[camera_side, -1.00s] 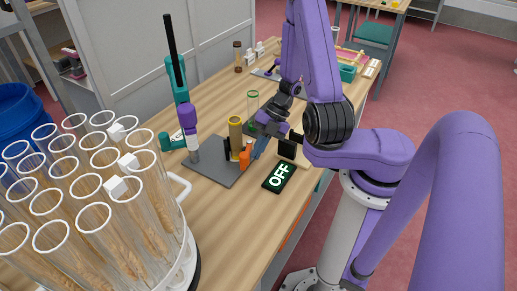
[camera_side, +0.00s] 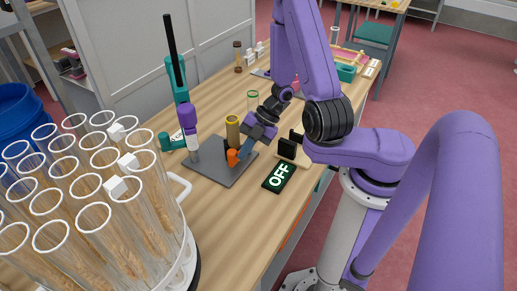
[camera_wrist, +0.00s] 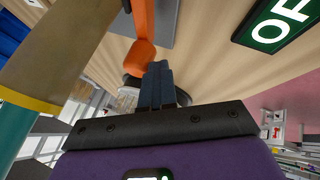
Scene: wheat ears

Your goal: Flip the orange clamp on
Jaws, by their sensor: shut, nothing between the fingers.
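The orange clamp (camera_side: 232,158) stands on the grey plate (camera_side: 215,172) in the side view. Its orange lever also shows at the top of the wrist view (camera_wrist: 142,42), its rounded end close to my fingertips. My gripper (camera_side: 244,151) is shut and empty, right beside the clamp; in the wrist view its fingers (camera_wrist: 157,75) are together. They touch or nearly touch the orange end; I cannot tell which. The gripper partly hides the clamp in the side view. A dark sign (camera_side: 279,177) reads OFF.
A brown cylinder with a yellow rim (camera_side: 232,131) stands just behind the clamp. A purple and teal stand device (camera_side: 187,118) is to the left. A rack of glass tubes (camera_side: 95,200) fills the left foreground. The wooden table's front strip (camera_side: 235,215) is clear.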

